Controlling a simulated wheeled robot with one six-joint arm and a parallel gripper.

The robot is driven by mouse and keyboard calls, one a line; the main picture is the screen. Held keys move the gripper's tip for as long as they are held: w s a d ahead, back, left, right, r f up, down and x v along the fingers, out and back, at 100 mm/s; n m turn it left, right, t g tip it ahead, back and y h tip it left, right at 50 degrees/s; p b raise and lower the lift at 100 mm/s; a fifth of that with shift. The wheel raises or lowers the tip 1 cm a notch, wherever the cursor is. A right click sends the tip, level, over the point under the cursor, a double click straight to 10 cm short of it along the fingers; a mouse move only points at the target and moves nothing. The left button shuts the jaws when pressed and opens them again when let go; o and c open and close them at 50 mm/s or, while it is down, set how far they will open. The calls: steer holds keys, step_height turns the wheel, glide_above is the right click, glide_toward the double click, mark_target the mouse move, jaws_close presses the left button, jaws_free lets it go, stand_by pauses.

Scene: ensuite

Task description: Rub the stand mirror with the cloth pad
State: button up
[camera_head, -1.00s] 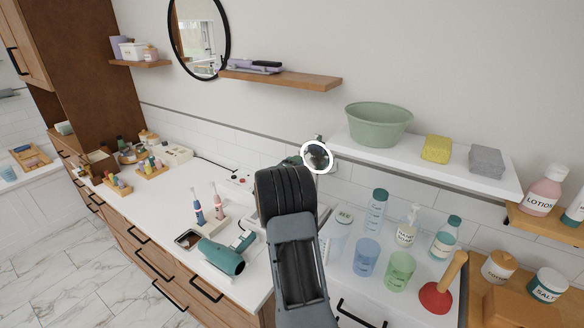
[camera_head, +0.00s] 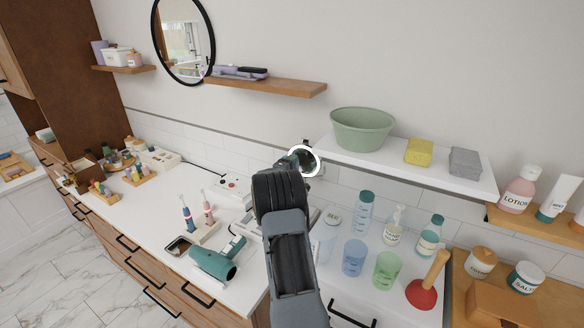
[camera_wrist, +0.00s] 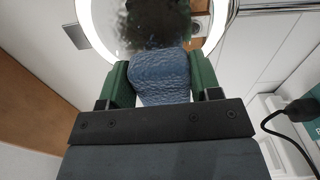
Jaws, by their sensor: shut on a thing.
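The stand mirror (camera_head: 316,161) is a small round mirror with a bright lit rim, beyond my gripper in the head view. In the wrist view its rim (camera_wrist: 88,14) arcs across the top, and dark smudges show on its glass (camera_wrist: 150,30). My gripper (camera_wrist: 160,78) has green fingers shut on the blue, textured cloth pad (camera_wrist: 161,82). The pad's upper edge overlaps the lower part of the glass in the wrist view; I cannot tell whether it touches. In the head view my gripper (camera_head: 290,163) partly covers the mirror's left side, and my arm hides the pad and the mirror's base.
A white wall shelf (camera_head: 400,172) with a green basin (camera_head: 362,128) and sponges is just right of the mirror. Bottles and cups stand right of my arm. A socket box (camera_head: 233,187) is behind.

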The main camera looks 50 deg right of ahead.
mark_target(317, 166)
steer(key=shift+b+x, duration=0.75)
steer(key=shift+x, duration=0.15)
stand_by(0.3)
steer(key=shift+s+d, duration=0.1)
steer(key=s+b, duration=0.2)
steer(key=shift+d+f+b, duration=0.15)
steer(key=shift+f+b, duration=0.05)
steer(key=shift+b, duration=0.2)
steer(key=shift+s+d+r+b, duration=0.15)
steer(key=shift+s+d+b, duration=0.05)
steer(key=shift+s+b, duration=0.8)
steer(key=s+b, duration=0.2)
steer(key=b, duration=0.1)
steer(key=shift+d, duration=0.3)
steer(key=shift+s+d+b, duration=0.15)
steer(key=shift+s+b, duration=0.3)
steer(key=shift+b, duration=0.1)
steer(key=shift+s+d+b, duration=0.15)
steer(key=shift+s+b, duration=0.3)
steer(key=shift+b, duration=0.05)
steer(key=shift+b, duration=0.5)
